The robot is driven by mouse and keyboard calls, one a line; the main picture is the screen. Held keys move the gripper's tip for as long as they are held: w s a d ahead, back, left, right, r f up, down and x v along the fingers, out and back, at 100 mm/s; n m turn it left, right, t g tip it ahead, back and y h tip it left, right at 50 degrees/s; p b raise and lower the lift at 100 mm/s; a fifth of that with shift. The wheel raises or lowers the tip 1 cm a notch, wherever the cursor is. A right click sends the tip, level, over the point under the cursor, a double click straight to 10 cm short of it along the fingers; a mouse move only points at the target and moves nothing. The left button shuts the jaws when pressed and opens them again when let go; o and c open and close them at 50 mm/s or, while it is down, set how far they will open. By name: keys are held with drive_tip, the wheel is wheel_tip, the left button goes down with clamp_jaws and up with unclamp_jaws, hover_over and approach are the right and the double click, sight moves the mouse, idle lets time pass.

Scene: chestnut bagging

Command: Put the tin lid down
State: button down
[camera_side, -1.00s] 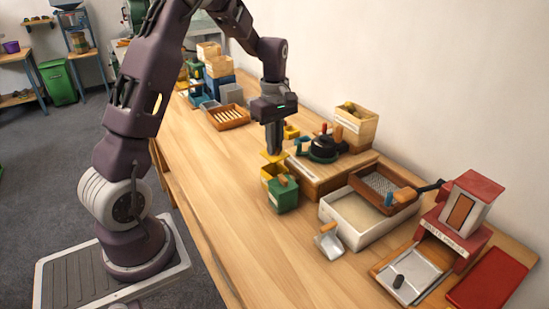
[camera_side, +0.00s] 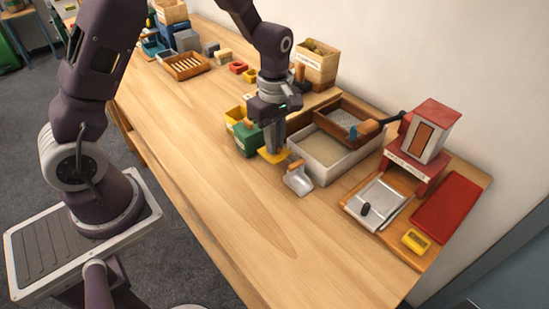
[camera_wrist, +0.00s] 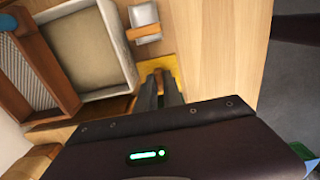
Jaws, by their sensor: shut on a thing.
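My gripper (camera_side: 274,150) is shut on the yellow tin lid (camera_side: 272,157), which is flat and square. The lid is low over the wooden table, between the green tin and the scoop; I cannot tell whether it touches the table. In the wrist view the lid (camera_wrist: 158,63) shows between and beyond my fingers (camera_wrist: 161,85). My arm hides part of that area.
A metal scoop (camera_side: 298,182) lies just right of the lid. A white tray (camera_side: 318,168) with a wooden-framed sieve (camera_side: 325,107) on it stands behind. A red-roofed stand (camera_side: 428,130) and a small yellow box (camera_side: 416,241) are at right. The table front is clear.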

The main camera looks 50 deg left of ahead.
sight(275, 156)
drive_tip(key=shift+f, duration=2.35)
drive_tip(key=shift+f, duration=0.1)
drive_tip(key=c, duration=1.5)
unclamp_jaws()
